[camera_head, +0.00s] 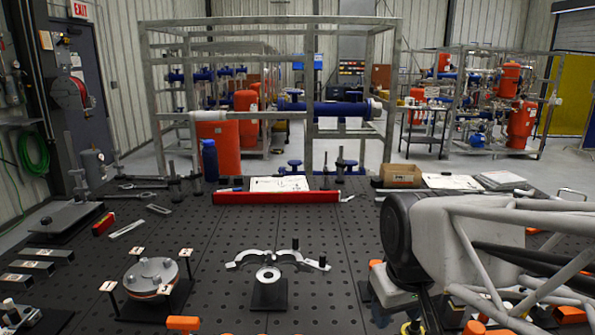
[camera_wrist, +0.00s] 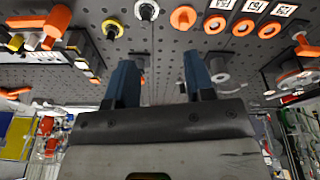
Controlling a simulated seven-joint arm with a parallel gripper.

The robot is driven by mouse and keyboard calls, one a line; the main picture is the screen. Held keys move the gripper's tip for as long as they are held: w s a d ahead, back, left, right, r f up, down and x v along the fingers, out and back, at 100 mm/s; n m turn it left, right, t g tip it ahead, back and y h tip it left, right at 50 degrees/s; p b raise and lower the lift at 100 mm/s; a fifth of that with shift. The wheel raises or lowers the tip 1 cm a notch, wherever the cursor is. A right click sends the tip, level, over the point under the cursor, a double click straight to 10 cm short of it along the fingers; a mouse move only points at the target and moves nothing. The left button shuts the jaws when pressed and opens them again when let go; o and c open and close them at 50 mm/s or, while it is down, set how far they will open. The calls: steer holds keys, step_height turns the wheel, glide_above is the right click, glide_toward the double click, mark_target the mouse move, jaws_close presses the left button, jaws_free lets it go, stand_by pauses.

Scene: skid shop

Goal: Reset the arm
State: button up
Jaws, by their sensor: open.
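My arm (camera_head: 440,235) reaches in from the right in the head view, over the right side of the perforated dark table (camera_head: 225,220). My gripper (camera_wrist: 158,58) shows in the wrist view with its two blue-grey fingers apart and nothing between them. The table's perforated surface lies beyond the fingertips. In the head view I cannot make out the fingers clearly.
A round flanged plate (camera_head: 151,275) on a stand and a curved bracket (camera_head: 268,268) on a black base stand front left and centre. Orange rings (camera_wrist: 183,17) lie near my fingers. The table's middle is fairly clear.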

steer(key=s+d+f+m, duration=0.2)
steer(key=s, duration=0.4)
steer(key=shift+d+f+m, duration=0.35)
steer(key=shift+d+m, duration=0.05)
steer(key=shift+w+r, duration=0.1)
steer(key=shift+w, duration=0.05)
stand_by(2.4)
